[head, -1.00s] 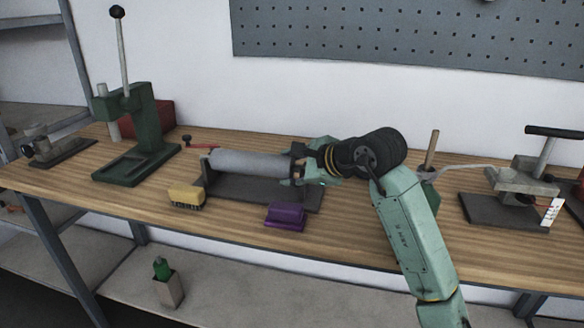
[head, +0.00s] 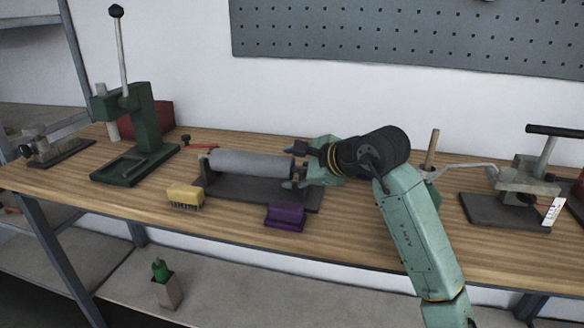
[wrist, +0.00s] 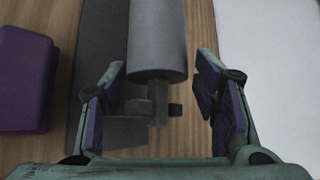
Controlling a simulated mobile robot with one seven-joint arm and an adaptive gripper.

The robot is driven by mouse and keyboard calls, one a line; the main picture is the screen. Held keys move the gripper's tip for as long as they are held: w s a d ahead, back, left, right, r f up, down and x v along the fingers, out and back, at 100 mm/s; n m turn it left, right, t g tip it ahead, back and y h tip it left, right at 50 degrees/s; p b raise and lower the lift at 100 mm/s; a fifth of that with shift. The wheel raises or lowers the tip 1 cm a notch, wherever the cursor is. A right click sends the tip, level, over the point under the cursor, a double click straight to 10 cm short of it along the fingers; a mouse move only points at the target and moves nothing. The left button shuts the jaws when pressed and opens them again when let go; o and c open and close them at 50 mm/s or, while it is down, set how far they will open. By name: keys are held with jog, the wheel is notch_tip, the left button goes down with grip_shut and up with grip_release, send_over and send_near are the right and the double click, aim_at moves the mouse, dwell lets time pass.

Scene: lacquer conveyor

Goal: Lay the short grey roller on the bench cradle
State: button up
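The short grey roller (head: 250,164) lies lengthwise on the dark bench cradle (head: 240,194), roughly level. My gripper (head: 298,166) is just off the roller's right end, with its fingers spread. In the wrist view the roller (wrist: 158,40) runs away from me, its near end between and slightly ahead of the fingers. My gripper (wrist: 165,95) is open, with a gap on each side of the roller's end and the dark end support below it. The cradle (wrist: 100,70) shows to the left of the roller. The roller's far end is outside the wrist view.
A purple block (head: 286,214) and a yellow brush (head: 185,196) sit in front of the cradle. A green press (head: 142,135) stands to the left, with a red box behind it. A grey clamp device (head: 518,190) stands to the right. Bare bench (head: 370,235) lies in front.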

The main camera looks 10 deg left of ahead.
jog(key=shift+o, duration=0.5)
jog(key=shift+d, duration=0.2)
jog(key=shift+d, duration=0.1)
jog(key=v, duration=1.1)
jog(key=shift+s+d+r, duration=0.2)
jog(key=shift+s+d, duration=0.05)
